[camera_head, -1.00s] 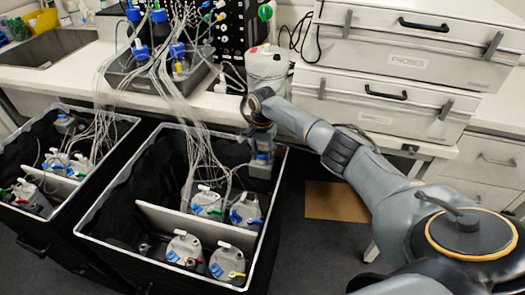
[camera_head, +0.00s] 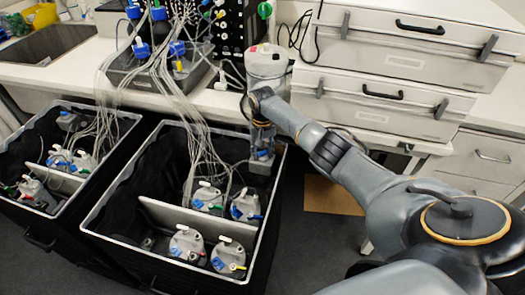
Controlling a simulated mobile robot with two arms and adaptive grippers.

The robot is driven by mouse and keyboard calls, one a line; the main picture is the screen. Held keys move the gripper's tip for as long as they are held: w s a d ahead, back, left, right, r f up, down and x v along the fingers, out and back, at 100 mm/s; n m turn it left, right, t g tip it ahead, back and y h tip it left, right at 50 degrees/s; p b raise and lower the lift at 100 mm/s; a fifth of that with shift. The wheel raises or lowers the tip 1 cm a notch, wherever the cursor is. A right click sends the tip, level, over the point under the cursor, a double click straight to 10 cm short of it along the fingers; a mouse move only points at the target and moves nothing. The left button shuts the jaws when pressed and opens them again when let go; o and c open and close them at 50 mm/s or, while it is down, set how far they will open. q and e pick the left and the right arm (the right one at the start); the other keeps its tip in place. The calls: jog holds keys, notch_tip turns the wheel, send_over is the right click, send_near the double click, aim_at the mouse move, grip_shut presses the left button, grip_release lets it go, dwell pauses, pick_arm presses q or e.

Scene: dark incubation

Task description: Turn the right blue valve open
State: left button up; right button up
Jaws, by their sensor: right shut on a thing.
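My right gripper (camera_head: 263,146) points down at the back right corner of the right black crate (camera_head: 101,236). It is shut on a blue valve (camera_head: 264,155) on top of a grey container (camera_head: 260,169). The fingers and wrist hide much of the valve, so its exact angle is unclear. Several other grey bottles with blue valves and white, red, green or yellow taps stand in this crate, such as one at the front (camera_head: 187,244) and one farther right (camera_head: 245,206). My left gripper is not in view.
A white divider (camera_head: 182,222) crosses the right crate. Thin tubes (camera_head: 190,125) run from the crates up to blue-capped bottles in a grey tray (camera_head: 125,84).

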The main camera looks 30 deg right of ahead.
jog(key=shift+w+r, duration=0.1)
dwell(0.3)
jog(key=o, duration=1.1)
jog(key=shift+a, duration=0.1)
jog(key=shift+o, duration=0.2)
